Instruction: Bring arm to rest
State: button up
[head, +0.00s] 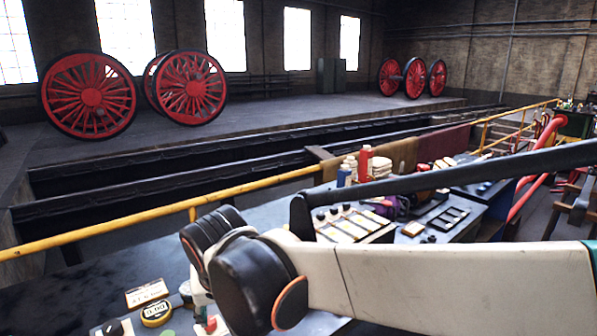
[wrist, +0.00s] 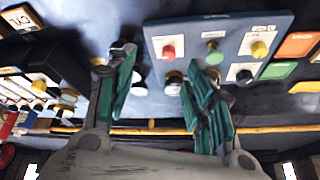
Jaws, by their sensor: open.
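My gripper (wrist: 156,78) shows in the wrist view with its two teal-padded fingers spread apart and nothing between them. A blue-grey control panel (wrist: 233,28) with red, green and yellow knobs lies beyond the fingertips, and the right finger overlaps its edge. I cannot tell whether they touch. In the head view my pale arm with black joints reaches in from the right, over the dark bench (head: 155,275). The gripper is mostly hidden behind the arm there.
A yellow handrail (head: 255,186) runs behind the bench, with a pit beyond it. A switch box (head: 352,226), red and blue bottles (head: 365,163) and other small items crowd the bench. A round yellow gauge (head: 156,313) lies at front left. Red wheelsets (head: 90,97) stand far back.

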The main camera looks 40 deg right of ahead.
jog(key=s+d+n+t+y, duration=0.1)
jog(key=s+n, duration=0.3)
jog(key=s, duration=0.5)
jog(key=shift+s+f+t, duration=0.15)
jog(key=shift+f+t, duration=0.05)
jog(key=shift+t, duration=0.5)
dwell(1.1)
